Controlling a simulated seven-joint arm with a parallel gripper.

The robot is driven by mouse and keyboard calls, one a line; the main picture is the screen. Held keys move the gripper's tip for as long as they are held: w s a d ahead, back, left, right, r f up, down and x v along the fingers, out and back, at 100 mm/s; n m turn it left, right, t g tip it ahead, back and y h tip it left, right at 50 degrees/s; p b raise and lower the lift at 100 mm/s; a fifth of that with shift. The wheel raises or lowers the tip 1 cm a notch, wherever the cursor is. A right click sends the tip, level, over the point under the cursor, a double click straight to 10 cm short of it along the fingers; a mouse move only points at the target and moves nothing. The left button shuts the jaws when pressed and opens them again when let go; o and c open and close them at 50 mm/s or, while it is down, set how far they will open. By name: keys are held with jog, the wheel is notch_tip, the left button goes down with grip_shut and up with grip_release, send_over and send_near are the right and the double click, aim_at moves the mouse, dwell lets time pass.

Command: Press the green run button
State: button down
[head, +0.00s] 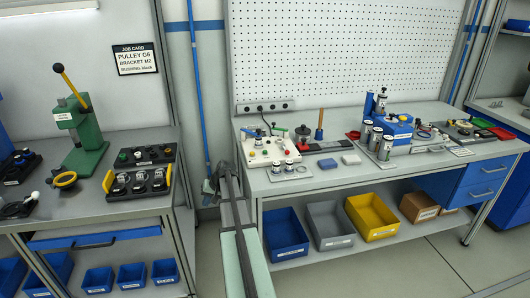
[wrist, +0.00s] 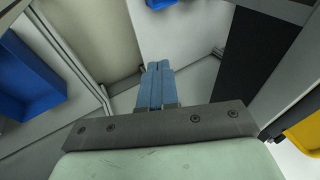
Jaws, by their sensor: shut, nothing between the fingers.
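A pale control panel (head: 263,152) with small knobs and red buttons stands on the right bench. I cannot make out the fingertips clearly in the head view.
A green lever press (head: 88,137) stands left of the black box. The right bench (head: 340,178) carries several parts and fixtures. A gap separates the benches.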

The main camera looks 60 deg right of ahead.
jog(key=s+d+r+m+t+h, duration=0.1)
jog(key=s+d+r, duration=0.1)
jog(key=d+r, duration=0.6)
jog(key=s+d+r+t+h, duration=0.1)
jog(key=s+d+r, duration=0.2)
jog(key=d+r, duration=0.45)
notch_tip(320, 180, up, 13)
jog(key=t+h, duration=0.1)
jog(key=h, duration=0.1)
send_over(265, 152)
jog(key=shift+s+d+m, duration=0.3)
jog(key=shift+d+m, duration=0.1)
jog(key=shift+f, duration=4.45)
jog(key=shift+f, duration=0.4)
